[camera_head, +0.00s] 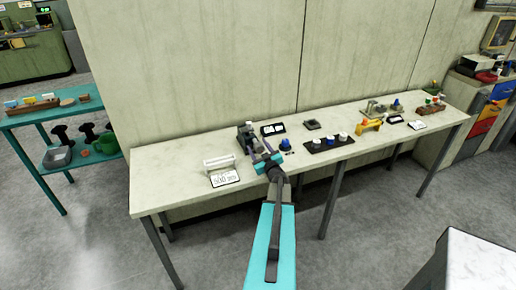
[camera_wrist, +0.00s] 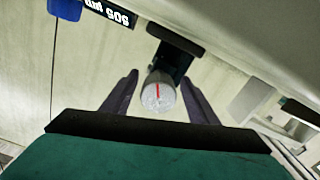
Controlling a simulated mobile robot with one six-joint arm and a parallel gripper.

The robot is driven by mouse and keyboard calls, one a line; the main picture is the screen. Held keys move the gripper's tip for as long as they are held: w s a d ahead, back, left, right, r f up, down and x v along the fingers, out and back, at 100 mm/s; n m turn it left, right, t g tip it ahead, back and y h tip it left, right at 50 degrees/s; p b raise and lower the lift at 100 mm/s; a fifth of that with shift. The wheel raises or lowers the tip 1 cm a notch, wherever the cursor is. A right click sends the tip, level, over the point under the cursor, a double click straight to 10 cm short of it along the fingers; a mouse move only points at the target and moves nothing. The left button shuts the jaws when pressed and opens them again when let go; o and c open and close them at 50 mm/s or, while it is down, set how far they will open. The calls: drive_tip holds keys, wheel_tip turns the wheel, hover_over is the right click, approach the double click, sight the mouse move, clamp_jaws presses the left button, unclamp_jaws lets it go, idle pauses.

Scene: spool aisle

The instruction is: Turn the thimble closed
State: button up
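The thimble (camera_wrist: 158,96) is a pale, round-faced knob with a red line across it, in the lower middle of the wrist view. It sits on the end of a dark device (camera_wrist: 172,60), which also shows on the long table in the head view (camera_head: 246,136). My gripper (camera_wrist: 159,77) is open. Its two dark fingers stand on either side of the thimble, with a narrow gap visible on each side. In the head view my gripper (camera_head: 268,161) is at the device's front and hides part of it, including the thimble.
A dark display (camera_head: 273,128) stands behind the device. A white rack (camera_head: 219,162) and a printed card (camera_head: 225,178) lie left. To the right are a blue knob (camera_head: 286,144) and a black mat (camera_head: 318,148) with several knobs. The table's left end (camera_head: 155,180) is clear.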

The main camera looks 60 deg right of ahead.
drive_tip(key=shift+s, duration=0.1)
idle(0.3)
drive_tip(key=b+v, duration=0.4)
drive_tip(key=v, duration=0.9)
drive_tip(key=shift+s+a, duration=0.2)
drive_tip(key=shift+a, duration=0.1)
idle(0.8)
